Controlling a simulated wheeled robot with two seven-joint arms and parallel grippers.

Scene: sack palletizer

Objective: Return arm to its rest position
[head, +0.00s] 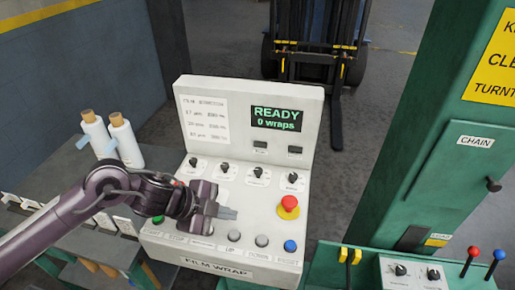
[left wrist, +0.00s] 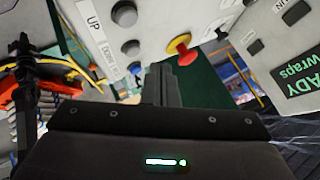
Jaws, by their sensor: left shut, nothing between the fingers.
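My left arm (head: 60,225) comes in from the left in the head view. Its gripper (head: 228,213) is shut and empty in front of the sloped face of the film wrap control panel (head: 262,165), over the area between the knobs and the button row. In the left wrist view the closed fingers (left wrist: 160,84) point toward the panel, with the red emergency button on a yellow base (left wrist: 180,46) just beyond them. I cannot tell whether the fingertips touch the panel. The right gripper does not show.
The panel screen (head: 277,118) reads "READY 0 wraps". A green machine column (head: 425,130) rises at the right, with a small control box (head: 412,275) below. A forklift (head: 318,40) stands behind. Grey floor lies between.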

